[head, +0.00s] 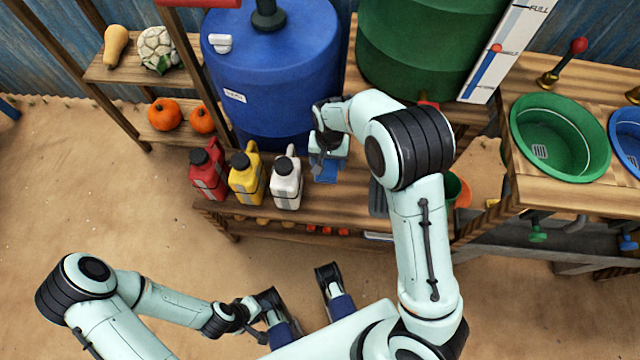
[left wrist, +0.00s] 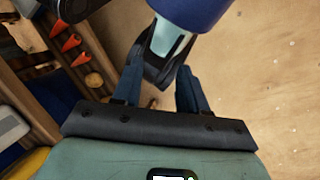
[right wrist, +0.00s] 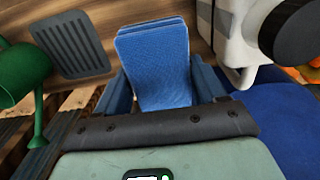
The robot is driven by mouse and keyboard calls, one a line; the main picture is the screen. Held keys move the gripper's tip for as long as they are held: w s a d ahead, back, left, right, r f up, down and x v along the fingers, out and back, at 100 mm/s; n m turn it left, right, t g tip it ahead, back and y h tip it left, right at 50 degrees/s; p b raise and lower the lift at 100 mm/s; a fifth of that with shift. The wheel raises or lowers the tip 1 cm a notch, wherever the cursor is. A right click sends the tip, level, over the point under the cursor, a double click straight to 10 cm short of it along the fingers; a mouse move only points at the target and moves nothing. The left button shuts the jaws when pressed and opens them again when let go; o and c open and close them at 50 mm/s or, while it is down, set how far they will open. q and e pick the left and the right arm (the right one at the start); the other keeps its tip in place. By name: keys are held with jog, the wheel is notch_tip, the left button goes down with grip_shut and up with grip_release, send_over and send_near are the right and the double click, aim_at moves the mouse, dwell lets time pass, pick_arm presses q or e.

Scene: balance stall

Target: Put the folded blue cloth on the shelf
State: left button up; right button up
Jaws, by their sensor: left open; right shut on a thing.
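The folded blue cloth (head: 326,174) is between the fingers of my right gripper (head: 325,163), beside the white jug (head: 287,180). In the right wrist view, the cloth (right wrist: 157,62) stands out past both fingers over a wooden surface. I cannot tell if it touches the wood. The wooden shelf (head: 345,213) holding the jugs runs below it; the rack on the left has wooden shelves (head: 118,73) too. My left gripper (head: 262,312) is low at the front, open and empty. Its spread fingers show in the left wrist view (left wrist: 158,90).
A yellow jug (head: 246,175) and a red jug (head: 207,172) stand left of the white one. A blue barrel (head: 270,80) rises behind. A grey slotted plate (right wrist: 73,44) and a green watering can (right wrist: 24,75) are left of the cloth in the right wrist view.

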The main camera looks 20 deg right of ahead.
aim_at(328, 167)
pick_arm(q)
jog(key=w+a+f+t+y+b, duration=0.1)
jog(key=w+a+f+t+b, duration=0.1)
jog(key=w+f, duration=0.3)
jog(key=shift+w+a+b, duration=0.5)
jog(key=shift+w+b, duration=0.15)
jog(key=shift+b, duration=0.2)
pick_arm(e)
notch_tip(328, 167, down, 16)
jog(key=shift+r, duration=0.15)
jog(key=o, duration=1)
pick_arm(q)
jog(key=shift+w+f, duration=0.1)
jog(key=shift+f, duration=0.05)
jog(key=s+d+r+g+p, duration=0.1)
jog(key=s+d+r+p, duration=0.1)
jog(key=s+r+p, duration=0.1)
jog(key=shift+s+d+r+g+h, duration=0.35)
jog(key=shift+s+r, duration=0.3)
jog(key=shift+s, duration=0.6)
pick_arm(e)
jog(key=shift+o, duration=0.2)
notch_tip(328, 167, up, 12)
jog(key=shift+r, duration=0.1)
